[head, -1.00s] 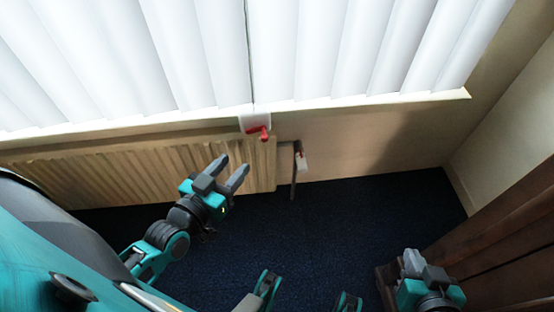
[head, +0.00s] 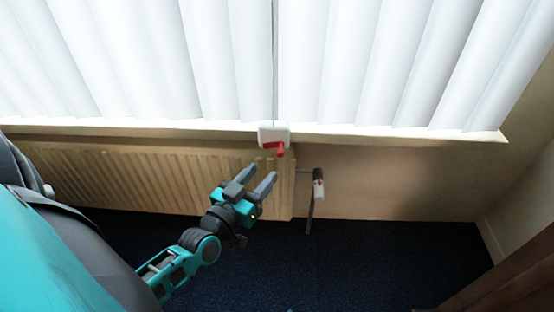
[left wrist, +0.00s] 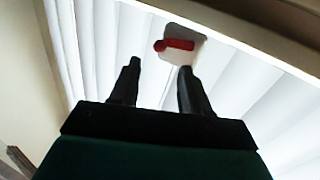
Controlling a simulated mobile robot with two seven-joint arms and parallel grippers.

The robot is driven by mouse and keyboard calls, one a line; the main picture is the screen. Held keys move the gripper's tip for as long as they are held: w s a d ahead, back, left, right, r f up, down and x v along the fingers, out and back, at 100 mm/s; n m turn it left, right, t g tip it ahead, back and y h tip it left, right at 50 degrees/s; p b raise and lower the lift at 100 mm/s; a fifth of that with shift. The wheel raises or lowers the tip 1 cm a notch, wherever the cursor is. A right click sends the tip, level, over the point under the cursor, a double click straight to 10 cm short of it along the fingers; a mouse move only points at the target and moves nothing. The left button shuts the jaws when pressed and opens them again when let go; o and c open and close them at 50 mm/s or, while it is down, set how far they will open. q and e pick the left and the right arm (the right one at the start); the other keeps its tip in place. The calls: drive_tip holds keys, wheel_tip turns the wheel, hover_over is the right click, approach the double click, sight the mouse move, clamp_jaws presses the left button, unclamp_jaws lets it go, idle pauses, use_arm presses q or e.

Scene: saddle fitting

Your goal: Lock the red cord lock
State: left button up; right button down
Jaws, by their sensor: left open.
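The red cord lock (head: 276,148) is a small red lever on a white base plate (head: 274,130) at the window sill, with a cord running up from it between the blinds. In the left wrist view the red lever (left wrist: 175,45) lies across the white plate, beyond the fingertips. My left gripper (head: 261,175) is open and empty, just below and slightly left of the lock in the head view, apart from it. Its two dark fingers (left wrist: 158,66) also show in the left wrist view, pointing toward the lock. My right gripper is not in view.
White vertical blinds (head: 160,60) fill the window above the sill (head: 400,133). A ribbed radiator (head: 140,180) stands below it. A pipe with a white and red valve (head: 318,183) is right of the radiator. The dark blue floor (head: 380,255) is clear.

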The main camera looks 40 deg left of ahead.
sight(278, 155)
use_arm(q)
drive_tip(key=w, duration=0.3)
drive_tip(key=w+b, duration=0.1)
drive_tip(key=w, duration=0.2)
drive_tip(key=shift+w+a, duration=0.2)
drive_tip(key=shift+w, duration=0.6)
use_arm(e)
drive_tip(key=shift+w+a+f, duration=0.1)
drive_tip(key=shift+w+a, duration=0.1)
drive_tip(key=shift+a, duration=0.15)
